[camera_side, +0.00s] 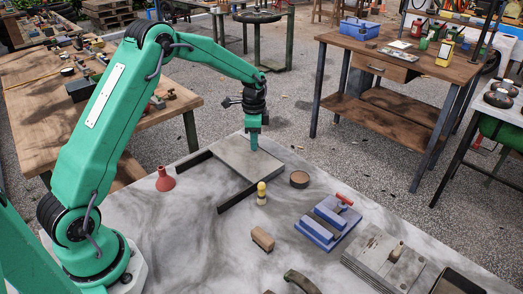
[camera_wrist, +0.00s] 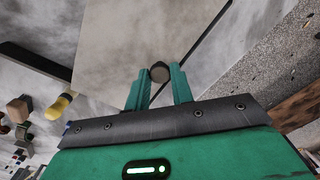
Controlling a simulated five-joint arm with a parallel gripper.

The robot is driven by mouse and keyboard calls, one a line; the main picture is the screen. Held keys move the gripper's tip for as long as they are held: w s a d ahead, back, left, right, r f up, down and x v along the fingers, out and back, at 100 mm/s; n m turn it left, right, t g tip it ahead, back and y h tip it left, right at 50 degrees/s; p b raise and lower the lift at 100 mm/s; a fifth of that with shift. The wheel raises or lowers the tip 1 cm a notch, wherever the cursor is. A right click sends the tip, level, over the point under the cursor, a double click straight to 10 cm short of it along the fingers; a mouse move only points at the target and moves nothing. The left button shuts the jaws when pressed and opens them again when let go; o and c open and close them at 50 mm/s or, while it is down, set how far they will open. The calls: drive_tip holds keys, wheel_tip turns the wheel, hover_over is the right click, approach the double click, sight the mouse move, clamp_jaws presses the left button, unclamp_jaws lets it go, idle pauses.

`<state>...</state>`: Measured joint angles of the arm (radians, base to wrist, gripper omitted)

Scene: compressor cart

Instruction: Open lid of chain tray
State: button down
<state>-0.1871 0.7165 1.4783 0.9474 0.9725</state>
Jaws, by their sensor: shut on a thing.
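The lid of the chain tray (camera_side: 226,153) is a flat grey plate lying level on the pale marbled table. It fills the upper middle of the wrist view (camera_wrist: 110,50). Dark straight strips show beside it at left and front in the side view; I cannot tell whether they are tray walls. My gripper (camera_side: 253,147) points down over the lid's far right part. In the wrist view its two green fingers (camera_wrist: 159,76) are shut on a small round dark knob (camera_wrist: 159,70) at the lid. The inside of the tray and any chain are hidden.
A wooden block (camera_side: 262,240), a blue vise-like tool (camera_side: 328,224) and grey plates (camera_side: 385,257) lie nearer the front right. Bare table lies left of the block.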

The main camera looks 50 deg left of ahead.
drive_tip(key=shift+s+r, duration=0.15)
drive_tip(key=shift+s, duration=5.4)
drive_tip(key=c, duration=1.2)
unclamp_jaws()
wheel_tip(320, 180, up, 8)
